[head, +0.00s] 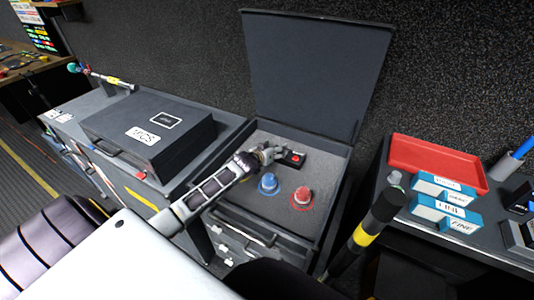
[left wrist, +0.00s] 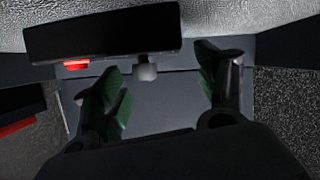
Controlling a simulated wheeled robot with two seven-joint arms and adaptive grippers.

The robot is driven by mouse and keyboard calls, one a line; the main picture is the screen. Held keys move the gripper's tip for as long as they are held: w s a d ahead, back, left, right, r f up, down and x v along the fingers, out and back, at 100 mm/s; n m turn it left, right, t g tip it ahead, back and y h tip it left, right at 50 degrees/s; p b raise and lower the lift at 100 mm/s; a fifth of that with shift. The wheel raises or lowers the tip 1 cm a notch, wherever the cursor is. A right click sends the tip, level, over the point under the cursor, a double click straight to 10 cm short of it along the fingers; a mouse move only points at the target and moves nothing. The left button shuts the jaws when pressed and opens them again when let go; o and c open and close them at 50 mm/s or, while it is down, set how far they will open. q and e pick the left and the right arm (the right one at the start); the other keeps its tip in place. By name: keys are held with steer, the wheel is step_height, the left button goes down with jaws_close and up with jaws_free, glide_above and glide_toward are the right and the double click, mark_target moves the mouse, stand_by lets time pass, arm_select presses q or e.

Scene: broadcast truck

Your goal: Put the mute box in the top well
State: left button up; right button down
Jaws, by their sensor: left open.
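The mute box (head: 294,158), a small black box with a red button, is at the back of the foam in the open case (head: 337,185). My left gripper (head: 270,152) reaches it from the left in the head view. I cannot tell whether the box sits in a well or on the foam; no top well shows clearly. My right gripper is not in view.
A blue dome (head: 268,183) and a red dome (head: 302,197) stand on the foam near the box. The lid (head: 315,70) stands open behind. A closed black case (head: 150,130) is left; a red tray (head: 435,160) and blue boxes (head: 445,187) are right.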

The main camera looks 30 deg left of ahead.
arm_select(q)
steer(key=shift+v, duration=2)
steer(key=shift+p+v, duration=0.35)
steer(key=shift+v, duration=0.65)
steer(key=shift+p+v, duration=0.3)
steer(key=shift+v, duration=2.7)
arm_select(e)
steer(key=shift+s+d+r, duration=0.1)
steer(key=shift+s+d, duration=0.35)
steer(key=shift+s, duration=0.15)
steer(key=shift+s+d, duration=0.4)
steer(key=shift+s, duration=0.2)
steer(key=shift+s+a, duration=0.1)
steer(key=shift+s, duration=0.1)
arm_select(q)
steer(key=shift+f, duration=0.1)
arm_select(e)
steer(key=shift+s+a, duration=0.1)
